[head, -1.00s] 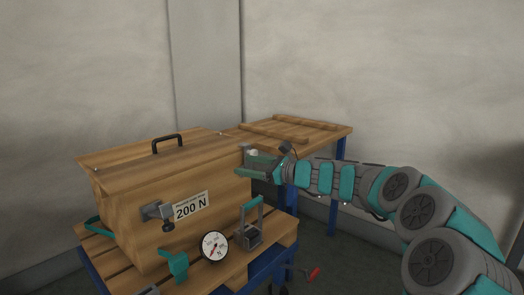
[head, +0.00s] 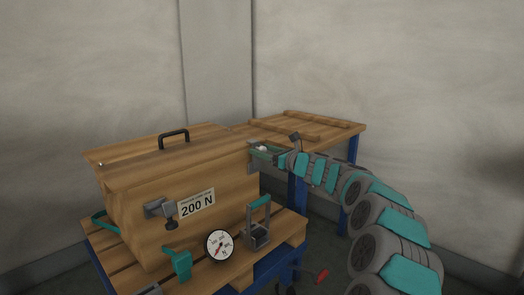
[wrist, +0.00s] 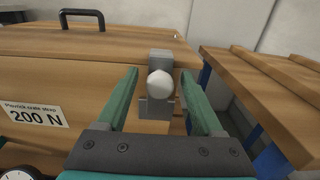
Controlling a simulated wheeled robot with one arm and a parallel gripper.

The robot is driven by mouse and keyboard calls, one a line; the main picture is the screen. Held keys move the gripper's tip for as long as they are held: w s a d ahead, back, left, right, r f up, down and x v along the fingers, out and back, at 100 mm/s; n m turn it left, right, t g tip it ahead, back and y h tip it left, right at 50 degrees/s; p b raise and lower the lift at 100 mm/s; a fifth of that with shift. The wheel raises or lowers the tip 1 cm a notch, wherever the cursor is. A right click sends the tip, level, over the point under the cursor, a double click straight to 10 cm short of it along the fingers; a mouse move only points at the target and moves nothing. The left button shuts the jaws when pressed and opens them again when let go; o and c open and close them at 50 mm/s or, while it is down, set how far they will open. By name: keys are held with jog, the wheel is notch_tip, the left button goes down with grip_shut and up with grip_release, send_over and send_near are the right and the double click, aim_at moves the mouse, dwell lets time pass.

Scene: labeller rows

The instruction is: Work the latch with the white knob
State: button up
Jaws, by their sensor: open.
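The white knob (wrist: 160,84) is on a grey metal latch (wrist: 160,112) at the right end of a wooden crate (wrist: 75,75). In the wrist view my gripper (wrist: 160,76) is open, with one green finger on each side of the knob. A gap shows between the knob and each finger; I see no contact. In the head view my gripper (head: 264,149) is at the crate's right edge, just below the lid, and hides most of the latch.
A second latch with a dark knob (head: 171,222) is on the crate front beside the 200 N label (head: 197,203). A dial gauge (head: 219,246) and a grey block with a green handle (head: 256,237) stand in front. A wooden table (head: 330,132) is behind my gripper.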

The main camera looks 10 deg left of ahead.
jog(key=shift+w+a, duration=0.2)
jog(key=shift+a, duration=0.05)
jog(key=shift+c, duration=0.2)
grip_shut()
dwell(0.3)
dwell(0.8)
